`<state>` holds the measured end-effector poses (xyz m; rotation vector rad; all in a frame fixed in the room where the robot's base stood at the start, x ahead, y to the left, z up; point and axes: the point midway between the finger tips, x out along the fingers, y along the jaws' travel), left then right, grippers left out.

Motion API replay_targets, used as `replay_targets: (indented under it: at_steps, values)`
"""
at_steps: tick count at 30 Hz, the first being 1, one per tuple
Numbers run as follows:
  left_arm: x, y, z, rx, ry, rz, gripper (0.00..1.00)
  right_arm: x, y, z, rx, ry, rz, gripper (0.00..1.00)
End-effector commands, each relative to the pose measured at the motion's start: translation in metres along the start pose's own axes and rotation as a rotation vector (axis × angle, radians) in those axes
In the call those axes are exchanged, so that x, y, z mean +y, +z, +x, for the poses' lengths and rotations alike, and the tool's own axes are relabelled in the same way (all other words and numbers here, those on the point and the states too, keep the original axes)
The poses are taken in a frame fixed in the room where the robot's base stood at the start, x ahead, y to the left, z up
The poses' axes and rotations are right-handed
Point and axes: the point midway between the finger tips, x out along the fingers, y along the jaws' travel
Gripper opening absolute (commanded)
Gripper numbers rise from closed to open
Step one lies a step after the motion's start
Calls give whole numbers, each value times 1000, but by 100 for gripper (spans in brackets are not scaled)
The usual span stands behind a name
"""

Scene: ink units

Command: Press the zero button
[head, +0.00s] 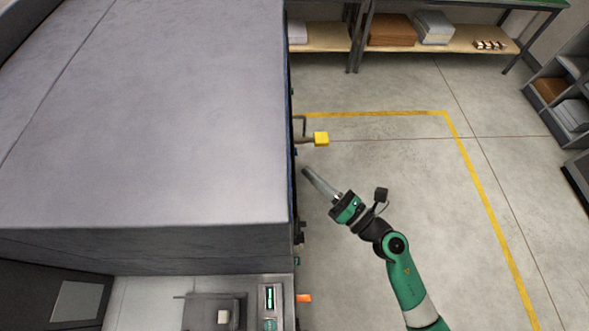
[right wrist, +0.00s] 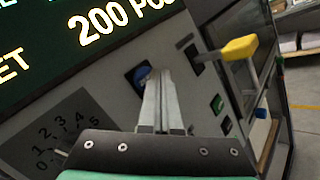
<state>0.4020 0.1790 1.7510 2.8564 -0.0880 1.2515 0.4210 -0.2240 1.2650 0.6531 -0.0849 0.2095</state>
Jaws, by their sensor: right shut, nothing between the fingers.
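A blue button (right wrist: 141,78) in a dark square recess shows on the machine's panel in the right wrist view. No label can be read on it, so I cannot tell whether it is the zero button. My right gripper (head: 306,171) is shut and empty, pointing at the machine's side face in the head view. In the right wrist view its fingertips (right wrist: 157,73) overlap the blue button's right part; contact cannot be told. A green button (right wrist: 217,104) sits to the right on the panel. My left gripper is not in view.
A yellow-ended lever (head: 321,138) sticks out from the machine (head: 160,110) beyond the gripper; it also shows in the right wrist view (right wrist: 240,48). A lit display (right wrist: 90,35) and a numbered plate (right wrist: 60,135) are on the panel.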

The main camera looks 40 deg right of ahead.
Motion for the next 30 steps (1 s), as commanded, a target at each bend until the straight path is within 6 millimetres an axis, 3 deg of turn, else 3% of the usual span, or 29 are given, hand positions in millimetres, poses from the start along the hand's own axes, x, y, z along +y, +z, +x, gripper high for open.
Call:
replay_targets:
  at_steps: [30]
  values:
    - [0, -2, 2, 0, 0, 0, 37, 5, -4, 6, 0, 1, 0, 0]
